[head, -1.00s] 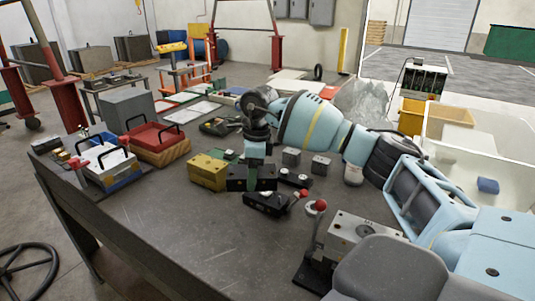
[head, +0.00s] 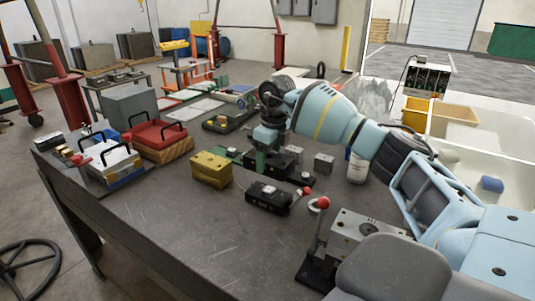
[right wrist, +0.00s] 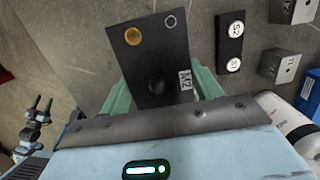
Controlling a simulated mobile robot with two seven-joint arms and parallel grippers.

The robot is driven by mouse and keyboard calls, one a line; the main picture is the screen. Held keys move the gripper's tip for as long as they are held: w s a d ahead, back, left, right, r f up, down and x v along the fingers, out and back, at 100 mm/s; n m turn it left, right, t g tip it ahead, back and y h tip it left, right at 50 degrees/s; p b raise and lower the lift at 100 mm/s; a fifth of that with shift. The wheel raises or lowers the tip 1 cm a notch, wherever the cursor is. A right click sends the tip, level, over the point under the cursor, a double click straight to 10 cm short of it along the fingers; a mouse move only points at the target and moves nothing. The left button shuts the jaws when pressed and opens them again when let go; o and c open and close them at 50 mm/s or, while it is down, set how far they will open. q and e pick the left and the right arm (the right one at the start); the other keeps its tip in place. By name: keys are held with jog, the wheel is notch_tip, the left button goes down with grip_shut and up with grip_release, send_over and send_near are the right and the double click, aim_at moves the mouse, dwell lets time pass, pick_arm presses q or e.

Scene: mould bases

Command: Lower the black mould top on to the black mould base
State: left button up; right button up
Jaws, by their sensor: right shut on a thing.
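A black block marked M2 (right wrist: 158,55), which I take for the mould top, sits between the green fingers of my right gripper (right wrist: 165,95). In the head view my right gripper (head: 268,150) holds this black block (head: 281,164) over the bench, partly hidden by the fingers. Whether it touches anything below is unclear. My left gripper is out of view.
A yellow block (head: 211,169) stands left of the black ones. A black strip marked S1 and S2 (right wrist: 231,45) and grey blocks (right wrist: 284,67) lie beside the held block. A white bottle (head: 357,168) and a lever fixture (head: 350,236) stand to the right. The front-left bench is clear.

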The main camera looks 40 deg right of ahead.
jog(key=b, duration=0.2)
send_over(268, 189)
jog(key=shift+d+f, duration=0.1)
jog(key=shift+f, duration=2.05)
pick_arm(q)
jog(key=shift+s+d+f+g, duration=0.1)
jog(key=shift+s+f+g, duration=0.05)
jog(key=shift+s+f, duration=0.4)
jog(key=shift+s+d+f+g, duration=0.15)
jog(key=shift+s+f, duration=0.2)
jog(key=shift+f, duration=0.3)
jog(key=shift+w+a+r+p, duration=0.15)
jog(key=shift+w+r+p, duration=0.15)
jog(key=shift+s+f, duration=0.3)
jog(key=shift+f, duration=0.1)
pick_arm(e)
jog(key=shift+f, duration=1.6)
jog(key=o, duration=1.7)
jog(key=shift+o, duration=0.6)
jog(key=shift+s+f, duration=0.1)
jog(key=shift+f, duration=0.1)
jog(key=shift+s+d+r, duration=0.1)
jog(key=shift+s+r, duration=0.05)
jog(key=shift+r, duration=1.2)
jog(key=shift+s+a+r, duration=0.1)
jog(key=shift+s+r, duration=0.05)
jog(key=shift+r, duration=1.2)
jog(key=shift+s+d+r, duration=0.1)
jog(key=shift+s+r, duration=0.05)
jog(key=shift+r, duration=1.2)
